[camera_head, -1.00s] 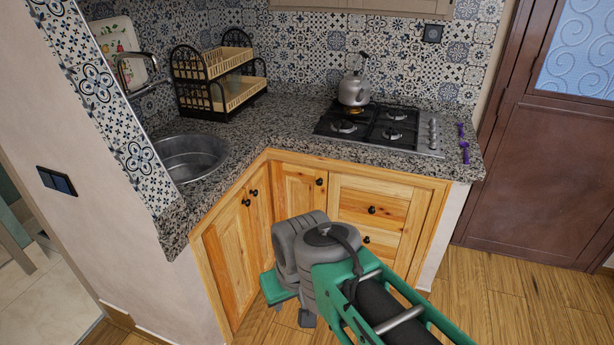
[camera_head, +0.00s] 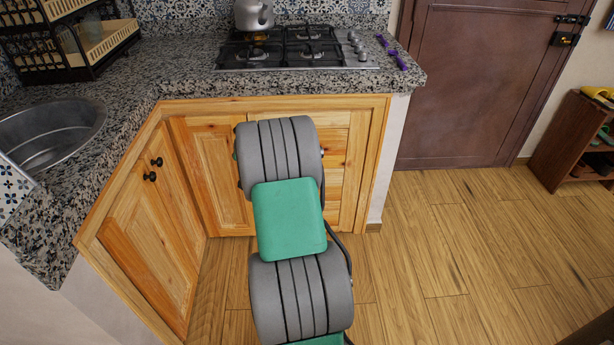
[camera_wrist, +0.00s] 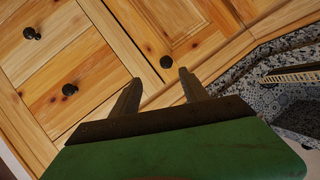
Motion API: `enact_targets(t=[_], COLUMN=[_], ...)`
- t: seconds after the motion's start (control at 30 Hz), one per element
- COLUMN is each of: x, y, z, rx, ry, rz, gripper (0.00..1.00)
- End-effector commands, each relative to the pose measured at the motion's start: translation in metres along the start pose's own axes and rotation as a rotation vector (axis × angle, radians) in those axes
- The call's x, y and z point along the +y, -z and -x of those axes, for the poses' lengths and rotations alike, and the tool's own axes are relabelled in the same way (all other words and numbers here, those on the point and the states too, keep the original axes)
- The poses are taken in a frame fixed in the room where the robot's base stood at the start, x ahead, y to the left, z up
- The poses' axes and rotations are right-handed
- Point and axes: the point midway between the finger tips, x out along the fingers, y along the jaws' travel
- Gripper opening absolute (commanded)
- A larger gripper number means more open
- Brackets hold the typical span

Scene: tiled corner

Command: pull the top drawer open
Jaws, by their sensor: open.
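The top drawer (camera_wrist: 85,88) is a light wooden front with a round black knob (camera_wrist: 69,89). The wrist view is turned over, so the countertop side is low in the picture. The drawer looks shut. In the head view my arm covers most of the drawer fronts and their knobs. My gripper (camera_wrist: 159,88) is open and empty. Its two fingers point at the cabinet, to the right of the drawer knob in the wrist view. The knob of the neighbouring cupboard door (camera_wrist: 167,61) shows beyond and between the fingertips.
The lower drawer's knob (camera_wrist: 31,33) is at the upper left. A granite countertop (camera_head: 190,72) overhangs the cabinets, with a gas hob (camera_head: 295,50), a kettle (camera_head: 254,15) and a sink (camera_head: 50,130). Corner cupboard doors (camera_head: 150,225) stand left. Wooden floor (camera_head: 450,240) is clear at right.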

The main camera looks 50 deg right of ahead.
Motion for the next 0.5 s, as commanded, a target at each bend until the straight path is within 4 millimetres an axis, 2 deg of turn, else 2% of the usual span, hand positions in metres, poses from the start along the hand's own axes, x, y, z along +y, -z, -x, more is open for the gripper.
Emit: enact_targets(t=[0.03,0.1,0.2,0.3,0.37,0.5], x=[0.077,0.148,0.216,0.245,0.250,0.252], y=[-0.029,-0.029,-0.030,-0.029,-0.025,-0.015], z=[-0.034,-0.050,-0.052,-0.048,-0.050,-0.069], rx=[0.096,0.245,0.394,0.466,0.481,0.482], ry=[-0.033,-0.052,-0.067,-0.071,-0.070,-0.070], rz=[-0.073,-0.154,-0.225,-0.254,-0.259,-0.257], gripper=[0.53,0.53,0.53,0.53,0.53,0.53])
